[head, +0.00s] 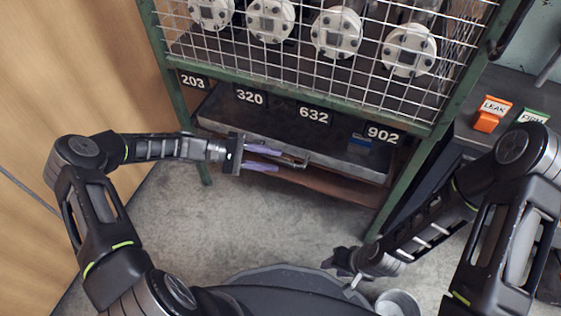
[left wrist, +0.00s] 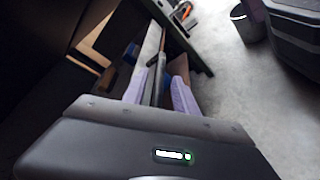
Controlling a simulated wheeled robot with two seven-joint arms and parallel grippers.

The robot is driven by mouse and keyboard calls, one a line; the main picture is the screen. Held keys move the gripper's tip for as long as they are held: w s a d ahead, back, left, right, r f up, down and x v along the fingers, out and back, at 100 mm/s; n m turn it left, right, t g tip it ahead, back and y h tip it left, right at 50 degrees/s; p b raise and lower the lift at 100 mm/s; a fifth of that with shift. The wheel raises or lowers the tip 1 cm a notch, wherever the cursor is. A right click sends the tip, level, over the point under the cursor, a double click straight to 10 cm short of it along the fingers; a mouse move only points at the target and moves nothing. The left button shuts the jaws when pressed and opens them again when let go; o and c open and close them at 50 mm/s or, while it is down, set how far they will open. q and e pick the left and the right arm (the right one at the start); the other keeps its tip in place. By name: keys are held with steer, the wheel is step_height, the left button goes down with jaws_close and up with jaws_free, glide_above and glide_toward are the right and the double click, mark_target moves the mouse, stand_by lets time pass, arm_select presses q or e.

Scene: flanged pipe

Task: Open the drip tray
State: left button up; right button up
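The drip tray (head: 340,163) is a wide, shallow grey metal tray under the wire cage, below the number plates. A bar handle (head: 294,161) stands out at its front. My left gripper (head: 270,159) is in front of the tray with its two purple fingers spread apart, pointing at the handle. In the left wrist view the bar (left wrist: 156,77) runs between the open fingers; whether either finger touches it I cannot tell. My right gripper (head: 350,266) hangs low near the floor, away from the tray; its fingers are too dark to read.
The green-framed cage (head: 310,85) holds several white flanges above the tray. An orange "LEAK" box (head: 488,118) stands on the bench at right. A bucket (head: 398,302) is on the floor. The floor in front of the tray is clear.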

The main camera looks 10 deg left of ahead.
arm_select(q)
steer(key=shift+x, duration=1.65)
steer(key=shift+c, duration=0.3)
jaws_close()
